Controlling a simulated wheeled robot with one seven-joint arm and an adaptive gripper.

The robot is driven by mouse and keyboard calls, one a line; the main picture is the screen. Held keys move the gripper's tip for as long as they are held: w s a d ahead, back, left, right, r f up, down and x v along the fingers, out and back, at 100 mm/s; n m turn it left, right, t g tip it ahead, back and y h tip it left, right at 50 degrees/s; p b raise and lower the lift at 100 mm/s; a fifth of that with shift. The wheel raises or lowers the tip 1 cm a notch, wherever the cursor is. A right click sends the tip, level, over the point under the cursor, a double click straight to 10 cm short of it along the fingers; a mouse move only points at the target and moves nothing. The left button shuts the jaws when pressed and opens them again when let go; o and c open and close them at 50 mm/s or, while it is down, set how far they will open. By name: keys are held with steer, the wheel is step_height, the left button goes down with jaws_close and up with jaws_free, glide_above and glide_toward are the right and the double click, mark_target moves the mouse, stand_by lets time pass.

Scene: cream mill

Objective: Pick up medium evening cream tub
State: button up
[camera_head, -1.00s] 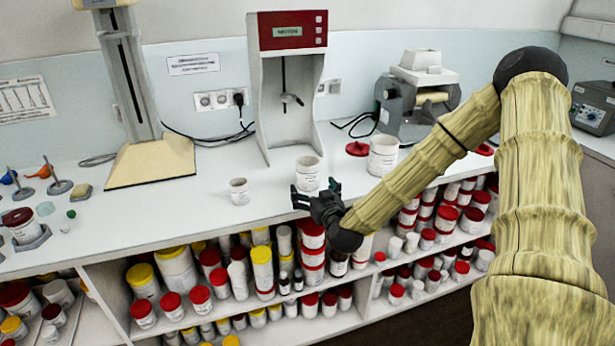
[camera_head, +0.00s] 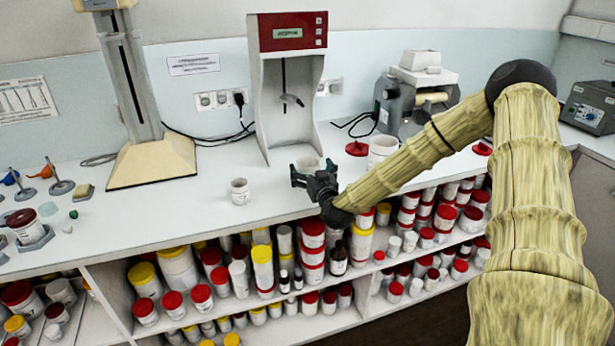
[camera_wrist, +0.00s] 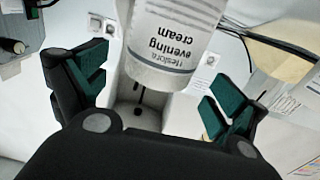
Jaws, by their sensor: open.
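The medium evening cream tub (camera_head: 307,162) stands on the white counter, mostly hidden behind my gripper (camera_head: 313,175) in the head view. In the wrist view the white tub (camera_wrist: 172,45), labelled "evening cream", appears upside down between the two finger sides of my gripper (camera_wrist: 155,92). The fingers are spread open, with visible gaps between them and the tub. A smaller white tub (camera_head: 240,192) stands to the left. A larger white tub (camera_head: 382,148) stands to the right, partly behind my arm.
A red-topped stand machine (camera_head: 289,35) is behind the tubs, and a red lid (camera_head: 357,149) lies near the large tub. A grey roller machine (camera_head: 405,105) stands at the back right. Shelves full of tubs are below the counter (camera_head: 130,225).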

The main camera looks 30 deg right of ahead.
mark_target(305, 158)
steer(key=shift+p+x, duration=0.5)
steer(key=shift+x, duration=1.4)
steer(key=shift+d, duration=0.1)
steer(key=c, duration=1.1)
